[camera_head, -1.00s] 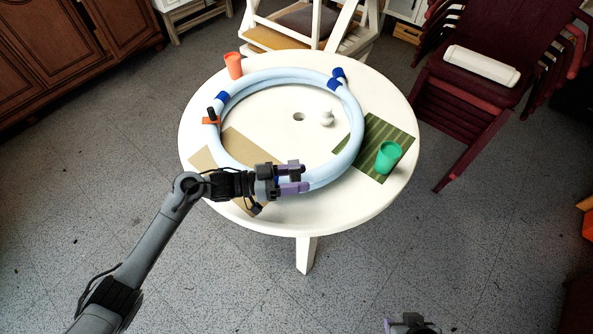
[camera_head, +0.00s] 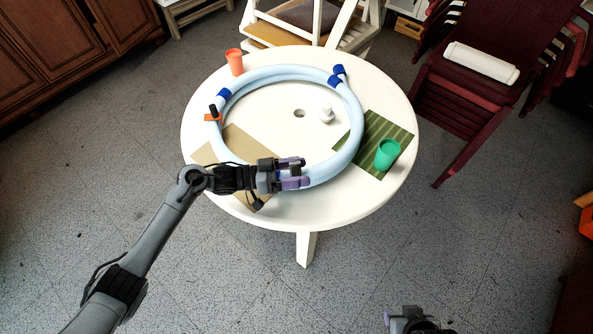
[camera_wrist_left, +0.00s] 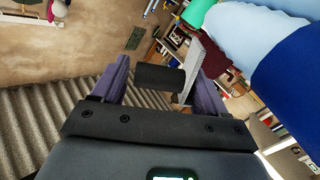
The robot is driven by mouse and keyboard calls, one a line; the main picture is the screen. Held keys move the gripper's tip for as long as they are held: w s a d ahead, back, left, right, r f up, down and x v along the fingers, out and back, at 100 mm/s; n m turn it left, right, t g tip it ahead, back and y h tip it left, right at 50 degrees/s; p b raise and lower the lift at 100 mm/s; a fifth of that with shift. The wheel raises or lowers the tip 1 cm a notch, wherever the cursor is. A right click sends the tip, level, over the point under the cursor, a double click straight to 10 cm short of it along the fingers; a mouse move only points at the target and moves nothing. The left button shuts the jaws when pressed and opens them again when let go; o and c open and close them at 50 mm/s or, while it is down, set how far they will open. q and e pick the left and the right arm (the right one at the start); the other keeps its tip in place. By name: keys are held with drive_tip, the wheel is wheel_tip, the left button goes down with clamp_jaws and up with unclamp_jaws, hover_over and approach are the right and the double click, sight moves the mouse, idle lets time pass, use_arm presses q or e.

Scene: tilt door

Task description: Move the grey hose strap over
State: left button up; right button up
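The light blue hose (camera_head: 350,115) lies in a ring on the white round table (camera_head: 240,205). My left gripper (camera_head: 298,173) is at the ring's near side, its purple fingers apart. In the left wrist view, a black knob (camera_wrist_left: 158,77) and a grey plate-like piece (camera_wrist_left: 192,70), which looks like the grey hose strap, show between the fingers (camera_wrist_left: 160,85); I cannot tell whether they are gripped. The hose with a blue band (camera_wrist_left: 290,75) passes at the right there. Part of my right gripper (camera_head: 405,318) shows at the bottom edge, away from the table.
An orange clip (camera_head: 213,117) with a black knob sits on the hose's left side. Blue bands (camera_head: 335,82) wrap the hose. An orange cup (camera_head: 235,62), a green cup (camera_head: 387,153), a striped green mat (camera_head: 372,135), a brown mat (camera_head: 235,145) and a small white object (camera_head: 326,113) are on the table.

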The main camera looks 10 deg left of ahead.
use_arm(q)
drive_tip(key=p+v, duration=0.1)
drive_tip(key=v, duration=0.9)
drive_tip(key=shift+a, duration=0.35)
drive_tip(key=shift+s, duration=0.15)
drive_tip(key=shift+c, duration=0.4)
